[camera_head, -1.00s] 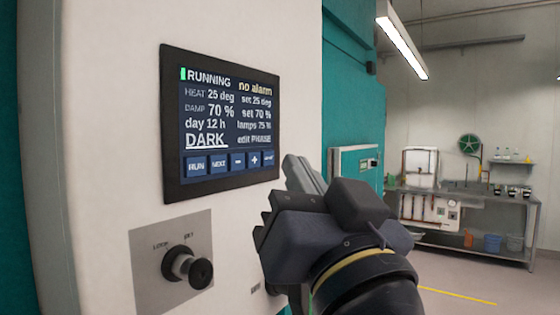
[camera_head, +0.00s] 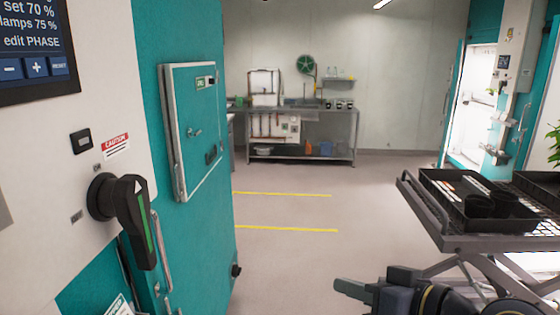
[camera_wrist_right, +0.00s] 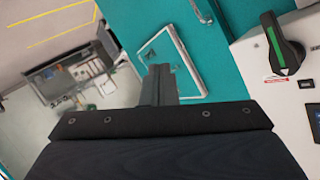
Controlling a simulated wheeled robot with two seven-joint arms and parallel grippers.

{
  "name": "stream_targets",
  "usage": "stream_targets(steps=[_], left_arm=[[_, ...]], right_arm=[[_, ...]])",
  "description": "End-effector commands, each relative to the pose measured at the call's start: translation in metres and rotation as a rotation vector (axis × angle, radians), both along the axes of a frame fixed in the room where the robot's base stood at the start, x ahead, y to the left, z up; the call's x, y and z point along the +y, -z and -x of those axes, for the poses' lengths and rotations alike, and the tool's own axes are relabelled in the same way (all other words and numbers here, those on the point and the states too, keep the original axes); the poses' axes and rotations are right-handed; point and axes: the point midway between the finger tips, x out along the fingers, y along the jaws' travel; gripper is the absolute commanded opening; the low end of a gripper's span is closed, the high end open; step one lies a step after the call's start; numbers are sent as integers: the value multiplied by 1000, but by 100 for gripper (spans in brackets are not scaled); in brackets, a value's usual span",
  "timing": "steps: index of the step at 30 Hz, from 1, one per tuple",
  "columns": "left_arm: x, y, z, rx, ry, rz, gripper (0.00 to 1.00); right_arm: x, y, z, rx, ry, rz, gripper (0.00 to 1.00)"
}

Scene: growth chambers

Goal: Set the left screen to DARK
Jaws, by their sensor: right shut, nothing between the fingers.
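The left screen (camera_head: 38,45) is cut off at the top left of the head view. Only its right part shows, with "set 70 %", "lamps 75 %", "edit PHASE" and the minus, plus and RESET buttons. The phase word is out of frame. My right gripper (camera_head: 347,289) is at the bottom of the head view, shut and empty, well away from the screen. In the right wrist view its shut fingers (camera_wrist_right: 158,85) point toward the open room. My left gripper is not in view.
A black rotary handle (camera_head: 130,212) with a green stripe sits below the screen by a caution label. A teal door (camera_head: 192,130) is beside it. A cart with black trays (camera_head: 455,222) stands at the right. The floor between is clear.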

Motion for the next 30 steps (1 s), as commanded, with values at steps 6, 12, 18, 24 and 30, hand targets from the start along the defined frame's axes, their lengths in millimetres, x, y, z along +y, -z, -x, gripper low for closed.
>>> stream_targets(steps=[6,12,18,24,30], left_arm=[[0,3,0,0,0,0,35],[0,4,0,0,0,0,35],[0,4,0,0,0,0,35],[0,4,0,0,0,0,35],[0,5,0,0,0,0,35]], right_arm=[[-72,119,74,366,172,139,0],[-95,173,124,578,278,204,0],[-99,183,135,623,299,218,0],[-99,183,134,620,297,216,0],[-99,182,134,619,296,216,0]])
